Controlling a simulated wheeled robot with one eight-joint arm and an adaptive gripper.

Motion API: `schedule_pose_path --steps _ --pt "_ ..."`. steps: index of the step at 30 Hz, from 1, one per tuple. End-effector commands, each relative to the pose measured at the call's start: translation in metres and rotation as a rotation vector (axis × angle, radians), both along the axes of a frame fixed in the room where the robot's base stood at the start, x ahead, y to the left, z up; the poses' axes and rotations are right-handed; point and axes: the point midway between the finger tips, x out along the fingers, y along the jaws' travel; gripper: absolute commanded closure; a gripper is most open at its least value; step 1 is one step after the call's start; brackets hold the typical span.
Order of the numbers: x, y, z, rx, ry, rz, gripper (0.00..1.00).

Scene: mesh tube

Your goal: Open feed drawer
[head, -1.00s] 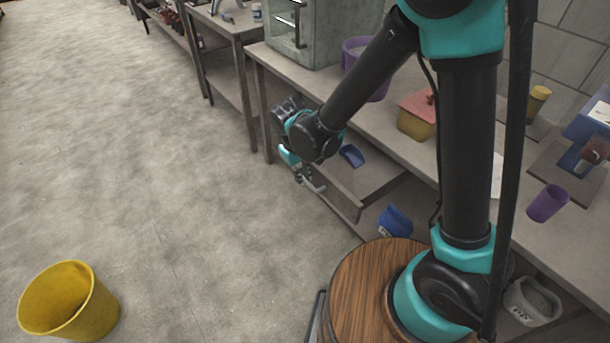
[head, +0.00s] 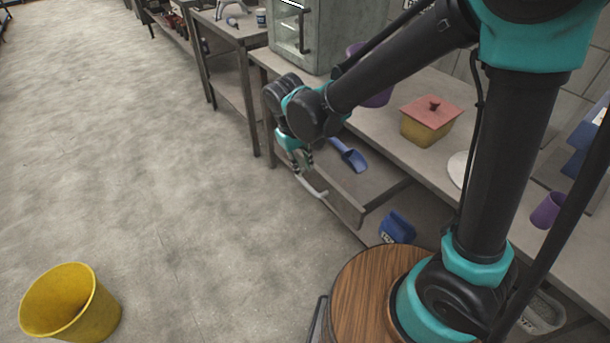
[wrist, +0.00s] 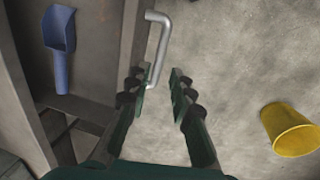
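The feed drawer (head: 345,199) stands pulled out from under the workbench, its inside showing with a blue scoop (head: 348,155) lying in it. The scoop also shows in the wrist view (wrist: 60,45). The drawer's silver bar handle (head: 312,188) sticks out from its front. My gripper (head: 302,166) is just above the handle. In the wrist view my gripper (wrist: 158,82) is open, its two dark fingers apart. The handle (wrist: 158,48) reaches down close to the left finger, and I cannot tell whether they touch.
A yellow bucket (head: 70,303) stands on the open floor at left. A blue container (head: 397,227) sits below the drawer. On the workbench are a yellow pot with a red lid (head: 430,118), a purple cup (head: 547,210) and a grey glass-doored cabinet (head: 335,38).

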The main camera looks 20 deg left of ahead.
Motion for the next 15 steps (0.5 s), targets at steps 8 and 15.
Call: schedule_pose_path --steps 8,15 --pt "-0.006 0.004 0.036 0.0 0.0 0.0 0.78" --pt "-0.007 0.005 0.043 0.0 0.0 0.0 0.78"
